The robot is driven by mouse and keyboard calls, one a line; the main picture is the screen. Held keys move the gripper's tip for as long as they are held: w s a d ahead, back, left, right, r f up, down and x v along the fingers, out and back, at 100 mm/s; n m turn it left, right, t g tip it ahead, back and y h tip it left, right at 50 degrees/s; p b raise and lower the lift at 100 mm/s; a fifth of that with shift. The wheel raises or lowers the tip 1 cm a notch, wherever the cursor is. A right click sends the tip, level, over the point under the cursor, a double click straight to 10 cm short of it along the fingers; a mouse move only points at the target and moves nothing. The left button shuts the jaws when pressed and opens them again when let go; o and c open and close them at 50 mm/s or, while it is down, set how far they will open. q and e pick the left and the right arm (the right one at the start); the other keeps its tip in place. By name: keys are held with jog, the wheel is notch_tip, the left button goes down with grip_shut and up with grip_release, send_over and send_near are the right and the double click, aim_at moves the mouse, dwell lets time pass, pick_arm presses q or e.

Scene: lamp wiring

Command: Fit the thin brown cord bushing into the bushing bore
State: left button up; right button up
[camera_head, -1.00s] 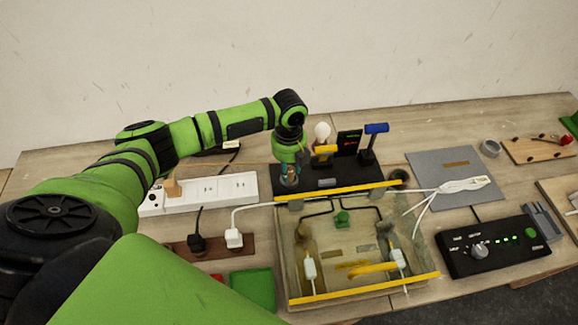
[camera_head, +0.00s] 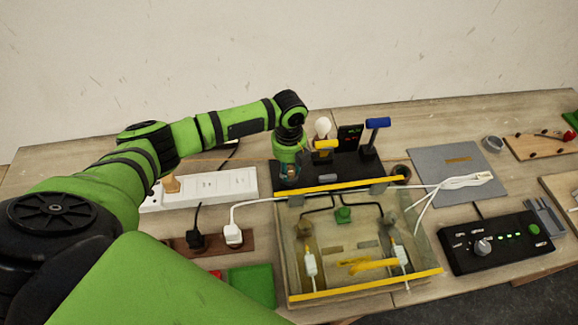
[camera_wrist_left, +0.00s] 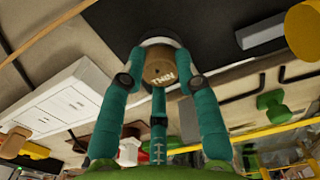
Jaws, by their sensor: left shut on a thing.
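My left gripper (camera_wrist_left: 160,78) is shut on the thin brown cord bushing (camera_wrist_left: 160,66), a round brown piece marked "THIN". The teal fingers grip it from the sides. A pale rim shows just beyond the bushing at its top edge; I cannot tell whether this is the bushing bore or whether the bushing is in it. In the head view the left gripper (camera_head: 289,172) points down at the left end of the black base plate (camera_head: 345,172). There the bushing and the bore are hidden by the gripper. My right gripper is out of view.
A white power strip (camera_head: 215,186) lies left of the plate. The yellow-edged clear case (camera_head: 300,280) with cords is in front. A bulb (camera_head: 323,127) and a blue-topped post (camera_head: 376,126) stand close to the gripper's right. A black control box (camera_head: 500,245) is at right.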

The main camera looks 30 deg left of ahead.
pick_arm(q)
jog(key=o, duration=1.1)
jog(key=shift+f, duration=0.1)
jog(key=shift+o, duration=0.2)
notch_tip(320, 180, up, 12)
